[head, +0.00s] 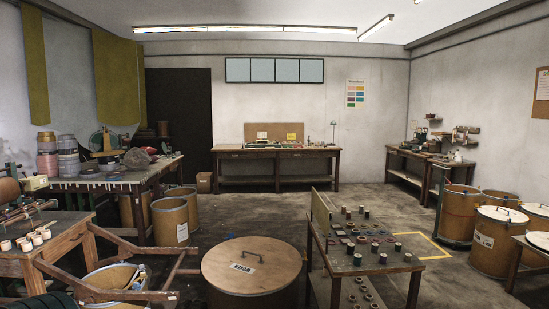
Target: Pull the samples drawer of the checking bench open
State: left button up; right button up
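A long wooden bench (335,152) stands against the back wall, far from me. Its front apron seems to hold shut drawers, but they are too small to make out clearly. No label shows which one is the samples drawer. An orange-brown board (274,131) and small items stand on its top. I take this as the checking bench, though nothing readable names it. Neither of my grippers is in view.
A round wooden-lidded drum (252,265) and a table of spools (372,262) stand close ahead. Barrels (462,212) line the right; cluttered benches (105,183) fill the left. Open floor (285,213) lies before the back bench. A yellow outline (437,245) marks the floor at right.

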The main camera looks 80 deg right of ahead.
aim_at(248, 154)
jog(key=z, duration=2.5)
jog(key=i+l+z, duration=0.8)
jog(key=l, duration=0.15)
jog(key=i+l+z, duration=0.25)
jog(key=i+z, duration=0.15)
jog(key=i+l+z, duration=0.1)
jog(key=i+z, duration=0.7)
jog(key=i, duration=0.2)
jog(key=i+z, duration=0.4)
jog(key=i, duration=0.25)
jog(key=i+j+z, duration=0.15)
jog(key=i+z, duration=0.2)
jog(key=i, duration=0.3)
jog(key=i+u, duration=0.5)
jog(key=i+l+u, duration=0.25)
jog(key=i+u, duration=0.25)
jog(key=i+j+u, duration=0.15)
jog(key=u, duration=0.3)
jog(key=i+u, duration=0.6)
jog(key=u, duration=0.25)
